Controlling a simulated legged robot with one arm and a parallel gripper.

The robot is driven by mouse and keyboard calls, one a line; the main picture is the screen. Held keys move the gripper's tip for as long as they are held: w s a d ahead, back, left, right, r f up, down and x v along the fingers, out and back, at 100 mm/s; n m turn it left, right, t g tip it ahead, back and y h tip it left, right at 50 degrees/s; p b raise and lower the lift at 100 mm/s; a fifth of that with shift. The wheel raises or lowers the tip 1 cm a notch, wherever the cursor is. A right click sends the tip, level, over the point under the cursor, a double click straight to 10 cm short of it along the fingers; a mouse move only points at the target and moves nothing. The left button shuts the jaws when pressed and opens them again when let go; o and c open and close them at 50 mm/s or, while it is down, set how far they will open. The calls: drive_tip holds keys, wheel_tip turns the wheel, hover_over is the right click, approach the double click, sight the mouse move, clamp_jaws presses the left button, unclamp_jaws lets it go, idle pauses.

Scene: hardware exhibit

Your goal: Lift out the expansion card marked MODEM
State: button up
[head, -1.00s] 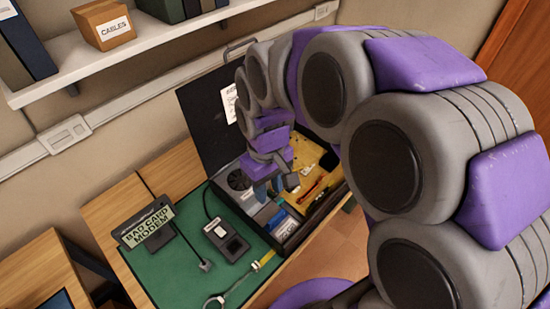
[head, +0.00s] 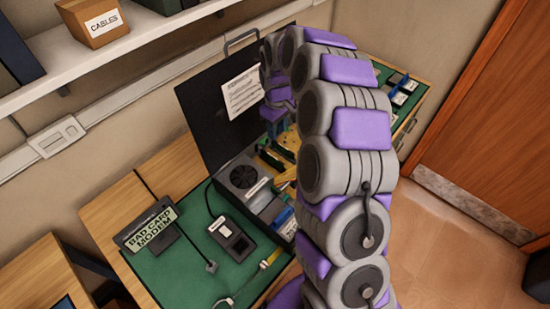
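An open black case (head: 212,112) stands on the green mat, its lid raised at the back with a printed sheet (head: 241,94) on it. Inside are a fan unit (head: 245,177), a yellowish board (head: 288,143) and several cards and parts. I cannot read a MODEM mark on any card.
A small dark device (head: 231,238) with a cable lies on the mat left of the case. A strap with a metal ring (head: 224,303) lies at the front. More parts (head: 405,88) lie on a green surface at the right. A shelf with a CABLES box (head: 97,20) is above.

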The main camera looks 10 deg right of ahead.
sight(277, 160)
wheel_tip(277, 160, down, 12)
drive_tip(key=b, duration=0.2)
drive_tip(key=shift+b, duration=0.4)
drive_tip(key=shift+s+d+f+b, duration=0.1)
drive_tip(key=shift+f+b, duration=0.35)
drive_tip(key=shift+f, duration=0.9)
drive_tip(key=shift+d+f+b, duration=0.1)
drive_tip(key=shift+f+b, duration=0.35)
drive_tip(key=shift+f, duration=0.85)
drive_tip(key=shift+r, duration=0.1)
drive_tip(key=shift+c, duration=0.2)
clamp_jaws()
